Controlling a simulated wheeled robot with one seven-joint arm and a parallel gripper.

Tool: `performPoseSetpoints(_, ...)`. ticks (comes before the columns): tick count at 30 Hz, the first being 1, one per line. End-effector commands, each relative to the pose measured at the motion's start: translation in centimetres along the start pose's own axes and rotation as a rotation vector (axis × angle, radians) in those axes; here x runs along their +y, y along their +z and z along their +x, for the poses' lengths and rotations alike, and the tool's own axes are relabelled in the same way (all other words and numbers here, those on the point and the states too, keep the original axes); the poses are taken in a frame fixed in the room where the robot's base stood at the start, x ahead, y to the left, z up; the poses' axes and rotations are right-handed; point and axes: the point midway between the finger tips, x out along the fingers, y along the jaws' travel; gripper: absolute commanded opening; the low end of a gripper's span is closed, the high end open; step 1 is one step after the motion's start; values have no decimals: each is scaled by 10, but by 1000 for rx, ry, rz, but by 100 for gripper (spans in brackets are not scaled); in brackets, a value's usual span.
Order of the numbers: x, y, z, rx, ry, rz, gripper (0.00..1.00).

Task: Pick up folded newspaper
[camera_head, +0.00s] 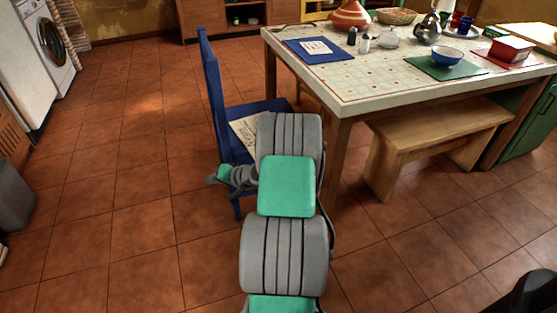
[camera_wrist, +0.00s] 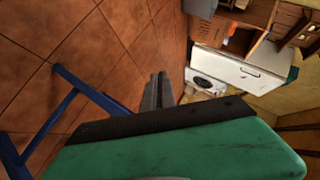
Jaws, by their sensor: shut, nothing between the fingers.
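The folded newspaper (camera_head: 248,132) is a pale printed sheet lying on the seat of the blue chair (camera_head: 214,95). Its right part is hidden behind my arm in the head view. My gripper (camera_head: 214,179) is at the left of my arm, in front of the chair and nearer the camera than the newspaper. In the wrist view my gripper's fingers (camera_wrist: 157,88) are together with nothing between them. Blue chair bars (camera_wrist: 92,93) show there at the left. The newspaper cannot be made out in the wrist view.
The table (camera_head: 365,85) stands right of the chair, with a blue bowl (camera_head: 448,55), a tagine (camera_head: 350,16) and mats on it. A wooden bench (camera_head: 425,140) stands along its near side. A grey bin (camera_head: 12,195) is at the far left. The tiled floor left of the chair is clear.

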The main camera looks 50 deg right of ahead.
Motion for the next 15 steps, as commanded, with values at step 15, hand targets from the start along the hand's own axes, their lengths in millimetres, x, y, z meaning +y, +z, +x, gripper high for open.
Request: performPoseSetpoints(15, 245, -90, -153, 855, -311, 663, 0)
